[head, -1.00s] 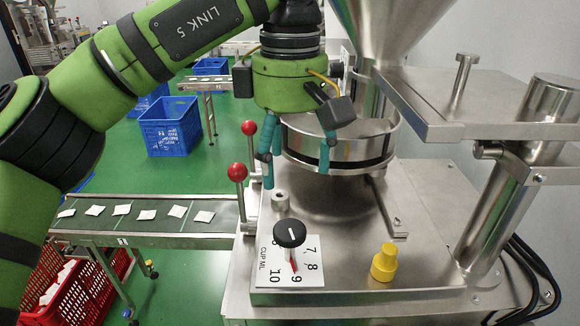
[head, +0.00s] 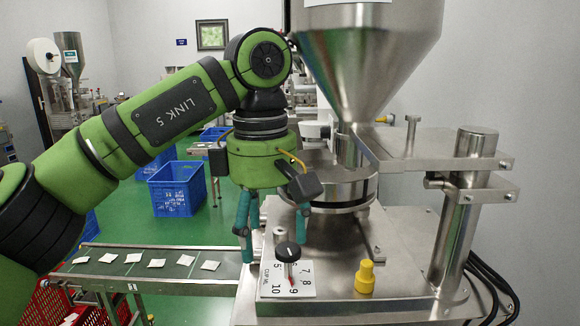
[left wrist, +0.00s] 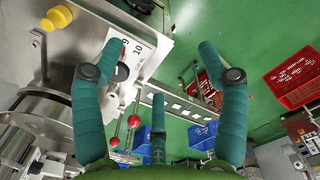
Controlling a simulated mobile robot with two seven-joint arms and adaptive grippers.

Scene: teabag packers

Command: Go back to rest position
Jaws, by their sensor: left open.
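My left gripper (head: 272,225) hangs fingers down above the machine's steel top, behind the black knob (head: 288,252). Its teal fingers are spread apart and hold nothing. The knob stands on a white dial plate (head: 302,284) with printed numbers. In the left wrist view the open fingers (left wrist: 158,95) frame the machine's edge and the floor, and the dial plate (left wrist: 142,52) is partly covered by a finger. My right gripper is in neither view.
A yellow knob (head: 365,277) stands right of the dial plate. A steel hopper (head: 370,60) rises behind. A conveyor (head: 150,262) with several teabags runs at left. A blue crate (head: 177,190) stands on the green floor, and a red crate (head: 45,306) sits below the conveyor.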

